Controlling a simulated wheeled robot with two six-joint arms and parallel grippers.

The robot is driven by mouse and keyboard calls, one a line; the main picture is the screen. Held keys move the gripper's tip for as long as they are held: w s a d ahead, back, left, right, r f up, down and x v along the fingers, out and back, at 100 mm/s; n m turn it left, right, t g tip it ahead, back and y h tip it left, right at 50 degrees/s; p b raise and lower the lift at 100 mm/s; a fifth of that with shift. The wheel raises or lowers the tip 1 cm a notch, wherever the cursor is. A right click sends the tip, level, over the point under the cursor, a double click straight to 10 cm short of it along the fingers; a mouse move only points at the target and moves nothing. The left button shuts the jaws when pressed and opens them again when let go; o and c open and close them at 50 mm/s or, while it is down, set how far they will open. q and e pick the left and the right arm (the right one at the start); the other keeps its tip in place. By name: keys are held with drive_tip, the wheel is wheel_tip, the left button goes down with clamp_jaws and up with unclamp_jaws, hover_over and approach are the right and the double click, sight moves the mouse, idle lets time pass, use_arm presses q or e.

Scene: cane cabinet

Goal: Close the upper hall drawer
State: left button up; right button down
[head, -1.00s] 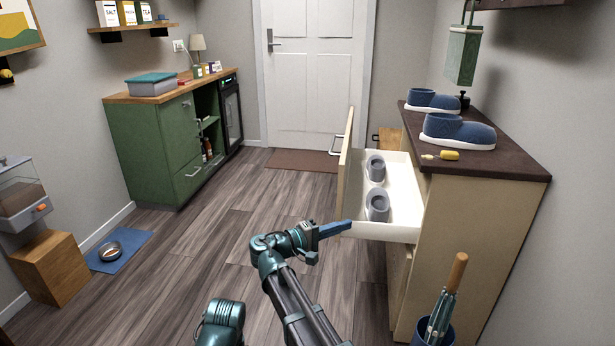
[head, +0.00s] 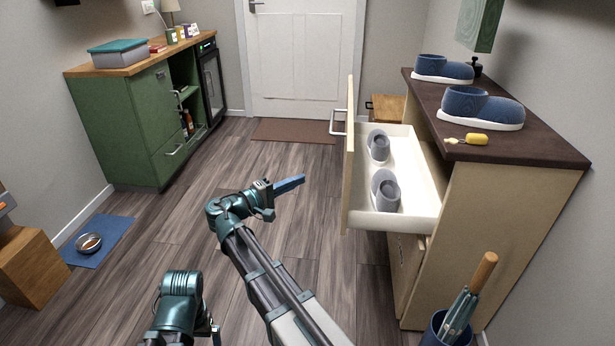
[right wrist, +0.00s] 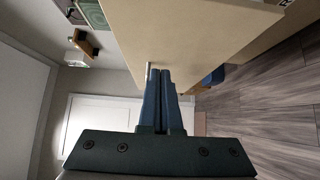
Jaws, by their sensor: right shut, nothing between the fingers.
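The upper hall drawer (head: 388,221) is pulled out to the left from the wooden cabinet (head: 490,220). Its tan front panel (head: 348,170) stands upright with a metal handle (head: 333,124) toward the far end. Grey shoes (head: 385,190) lie inside it. My right gripper (head: 303,178) is shut and empty, its blue fingers pointing right toward the front panel, with a gap visible between them in the head view. In the right wrist view the closed fingers (right wrist: 160,72) show beside a tan panel (right wrist: 190,35). My left arm shows low in the head view; its fingers are not visible.
Blue shoes (head: 480,107) and a yellow item (head: 476,139) sit on the dark cabinet top. An umbrella stand (head: 440,332) is at the cabinet's near end. A green cabinet (head: 120,130) stands left. Open floor lies left of the drawer.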

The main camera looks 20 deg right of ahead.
drive_tip(key=s+x, duration=0.2)
drive_tip(key=x, duration=0.9)
drive_tip(key=shift+s+d, duration=0.3)
drive_tip(key=shift+d, duration=0.2)
drive_tip(key=s+d, duration=0.6)
drive_tip(key=d, duration=0.5)
drive_tip(key=s+d, duration=0.7)
drive_tip(key=d, duration=0.4)
drive_tip(key=shift+s, duration=0.2)
